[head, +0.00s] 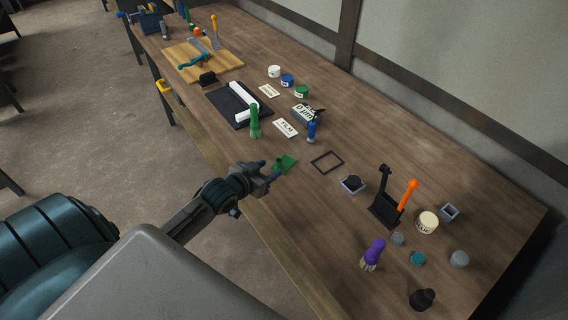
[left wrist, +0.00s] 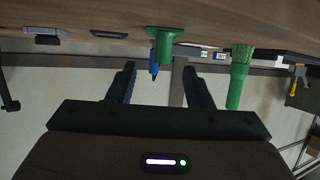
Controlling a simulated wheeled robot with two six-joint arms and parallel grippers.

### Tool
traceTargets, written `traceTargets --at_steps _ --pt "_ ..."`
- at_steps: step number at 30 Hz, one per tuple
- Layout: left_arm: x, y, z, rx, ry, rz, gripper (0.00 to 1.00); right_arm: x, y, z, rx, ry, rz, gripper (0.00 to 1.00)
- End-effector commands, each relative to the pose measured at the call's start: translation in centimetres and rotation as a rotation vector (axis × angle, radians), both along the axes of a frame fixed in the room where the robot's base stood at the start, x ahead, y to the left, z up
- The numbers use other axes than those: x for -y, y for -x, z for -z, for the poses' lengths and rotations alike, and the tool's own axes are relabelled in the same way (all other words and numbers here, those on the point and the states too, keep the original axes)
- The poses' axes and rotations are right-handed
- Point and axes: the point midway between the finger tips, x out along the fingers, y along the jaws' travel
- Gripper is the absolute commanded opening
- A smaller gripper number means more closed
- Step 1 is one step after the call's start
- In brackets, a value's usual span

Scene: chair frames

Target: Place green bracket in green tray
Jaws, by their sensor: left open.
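A green piece with a flat base and a short upright stub, which looks like the green bracket (head: 287,162), sits on the wooden bench near its front edge. It also shows in the left wrist view (left wrist: 165,46), where the picture is upside down, ahead of and between my fingers. My left gripper (head: 268,172) is open and empty, just short of the green piece in the head view. Its two fingers also show in the left wrist view (left wrist: 160,76). I cannot make out a separate green tray. My right gripper is not in view.
A black square frame (head: 327,162) lies to the right. A black stand (head: 384,210), an orange-handled tool (head: 407,195) and a purple-handled brush (head: 374,252) stand farther right.

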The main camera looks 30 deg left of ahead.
Motion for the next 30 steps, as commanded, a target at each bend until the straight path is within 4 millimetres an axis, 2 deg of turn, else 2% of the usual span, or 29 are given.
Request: traceTargets --at_steps 1,11,18,27,30 --pt "0.0 -0.7 0.1 0.002 0.003 -0.002 0.46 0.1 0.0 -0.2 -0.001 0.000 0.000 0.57" --pt "0.0 -3.3 1.1 0.001 0.003 -0.001 0.46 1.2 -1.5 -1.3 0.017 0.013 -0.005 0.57" --pt "-0.1 -6.0 2.5 0.002 0.001 0.000 0.46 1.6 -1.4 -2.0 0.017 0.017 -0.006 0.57" --pt "-0.1 -6.4 2.8 0.001 0.000 0.001 0.46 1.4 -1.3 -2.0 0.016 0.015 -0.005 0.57" --pt "-0.1 -6.4 2.8 0.001 0.000 0.001 0.27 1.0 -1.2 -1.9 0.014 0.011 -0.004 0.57"
